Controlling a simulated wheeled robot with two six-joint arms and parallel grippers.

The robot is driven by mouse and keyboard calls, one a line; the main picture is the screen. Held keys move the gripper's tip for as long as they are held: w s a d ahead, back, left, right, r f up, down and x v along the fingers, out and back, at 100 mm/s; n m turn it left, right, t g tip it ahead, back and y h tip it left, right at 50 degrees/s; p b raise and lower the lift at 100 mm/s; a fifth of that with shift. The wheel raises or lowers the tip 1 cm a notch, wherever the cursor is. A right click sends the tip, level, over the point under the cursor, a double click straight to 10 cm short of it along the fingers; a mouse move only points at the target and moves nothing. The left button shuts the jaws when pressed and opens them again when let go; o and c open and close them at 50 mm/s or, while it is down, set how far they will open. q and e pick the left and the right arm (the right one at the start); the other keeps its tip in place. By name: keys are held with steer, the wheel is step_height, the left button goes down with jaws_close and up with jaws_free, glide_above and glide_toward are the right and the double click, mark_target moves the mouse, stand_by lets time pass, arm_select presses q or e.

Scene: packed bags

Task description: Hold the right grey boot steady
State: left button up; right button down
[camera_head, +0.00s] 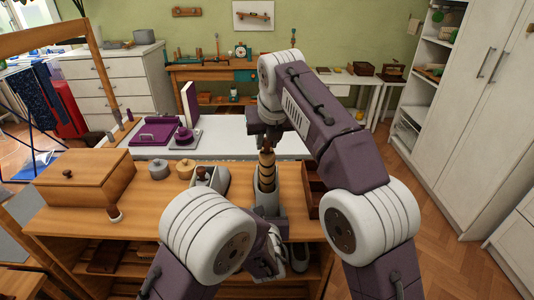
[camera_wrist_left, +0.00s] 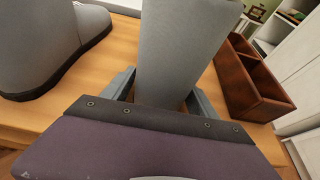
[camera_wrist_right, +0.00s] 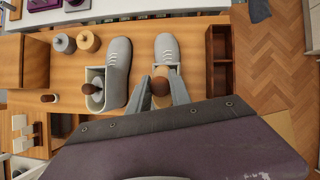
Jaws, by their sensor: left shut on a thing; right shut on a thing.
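The right grey boot (camera_head: 265,202) stands on the wooden bench. Its toe (camera_wrist_right: 167,48) points to the far side in the right wrist view. My left gripper (camera_wrist_left: 163,92) is shut on the boot's grey shaft (camera_wrist_left: 185,45), one finger on each side; in the head view my left arm partly hides it. My right gripper (camera_wrist_right: 161,90) is shut on a brown wooden knob (camera_wrist_right: 160,86) above this boot. In the head view a banded wooden piece (camera_head: 267,170) hangs below my right gripper (camera_head: 268,143) and reaches down to the boot's opening.
The left grey boot (camera_wrist_right: 117,62) stands beside it with a wooden knob (camera_wrist_right: 88,89) in its opening. A brown divided box (camera_wrist_left: 248,80) stands close on the right. A large wooden box (camera_head: 85,180) and two round lidded pots (camera_head: 159,169) stand to the left.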

steer(key=shift+r, duration=0.2)
arm_select(q)
steer(key=o, duration=1.4)
steer(key=shift+o, duration=0.2)
